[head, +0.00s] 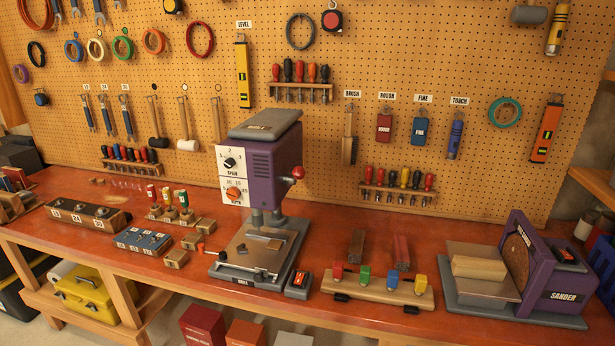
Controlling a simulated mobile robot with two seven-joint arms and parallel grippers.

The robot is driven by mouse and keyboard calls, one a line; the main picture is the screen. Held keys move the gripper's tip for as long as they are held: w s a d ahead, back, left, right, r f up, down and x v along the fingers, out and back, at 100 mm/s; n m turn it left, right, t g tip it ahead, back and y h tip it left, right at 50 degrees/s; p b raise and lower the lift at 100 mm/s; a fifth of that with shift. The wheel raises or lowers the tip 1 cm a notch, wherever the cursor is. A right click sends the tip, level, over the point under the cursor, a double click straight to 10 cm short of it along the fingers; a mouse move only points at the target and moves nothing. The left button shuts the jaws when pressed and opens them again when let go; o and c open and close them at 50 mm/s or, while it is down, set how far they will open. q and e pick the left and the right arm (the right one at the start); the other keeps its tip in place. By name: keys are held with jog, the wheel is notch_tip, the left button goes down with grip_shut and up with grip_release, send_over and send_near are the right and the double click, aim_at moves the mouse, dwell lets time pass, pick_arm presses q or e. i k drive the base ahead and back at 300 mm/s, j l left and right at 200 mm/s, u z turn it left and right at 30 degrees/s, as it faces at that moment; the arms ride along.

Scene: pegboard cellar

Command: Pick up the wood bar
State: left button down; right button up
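A light wood bar (479,268) lies on the flat metal table of the purple sander (547,262) at the right end of the workbench. Neither of my grippers shows in the head view, and nothing is seen holding the light wood bar.
A purple drill press (262,165) stands mid-bench, with a small switch box (298,284) beside it. The wooden rack (377,289) lies near the front edge. Bare red benchtop (452,238) shows behind the sander table. A pegboard with hanging tools rises behind.

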aim_at(461, 266)
jog(key=z, duration=1.35)
